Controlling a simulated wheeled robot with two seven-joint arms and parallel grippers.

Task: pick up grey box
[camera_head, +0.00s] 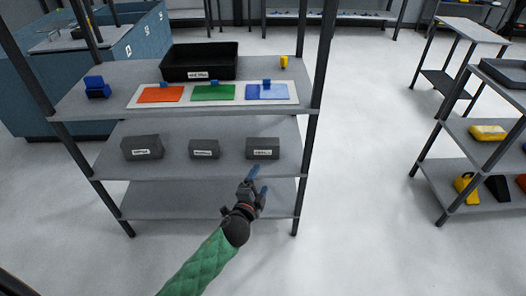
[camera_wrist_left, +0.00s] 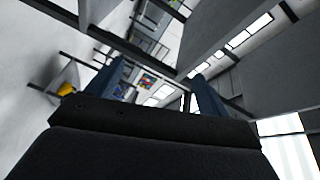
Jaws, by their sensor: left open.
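Three dark grey boxes with white labels stand in a row on the middle shelf (camera_head: 180,178) in the head view: a left box (camera_head: 142,147), a middle box (camera_head: 204,149) and a right box (camera_head: 263,148). My left gripper (camera_head: 258,181) is in front of the shelf, just below the right box in the picture, and looks apart from it. Its blue fingers are open with nothing between them. The wrist view shows both fingers (camera_wrist_left: 155,85) spread, with no grey box clearly visible. My right gripper is not in view.
The top shelf (camera_head: 115,72) holds a black bin (camera_head: 199,60), a board with coloured sheets, blue blocks and a yellow item (camera_head: 284,62). A dark shelf post (camera_head: 309,130) stands right of the gripper. Another rack with yellow tools is at right; floor between is clear.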

